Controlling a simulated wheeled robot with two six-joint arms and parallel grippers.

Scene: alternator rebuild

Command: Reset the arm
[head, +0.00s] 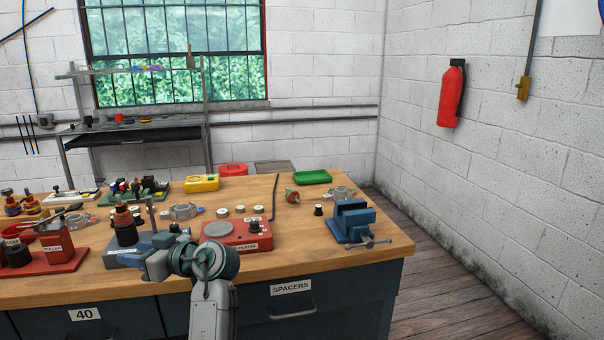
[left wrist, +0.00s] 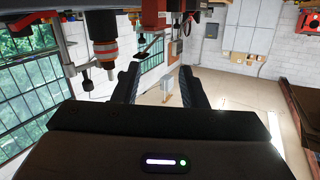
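My left arm rises from the bottom of the head view, and its gripper (head: 157,262) is at the front edge of the workbench (head: 300,245), close to a blue-grey fixture (head: 123,256). Part of the fixture is hidden behind it. In the left wrist view the two black fingers (left wrist: 160,75) stand apart with nothing between them, so the gripper is open and empty. That view is upside down, and a dark part with an orange collar (left wrist: 101,45) hangs in it near the fingers. My right gripper is in neither view.
A red station (head: 237,237) with a round plate and a blue vise (head: 352,222) stand to the right. A red puller stand (head: 58,245) is at the left. A yellow meter (head: 202,183) and a green tray (head: 313,177) lie farther back.

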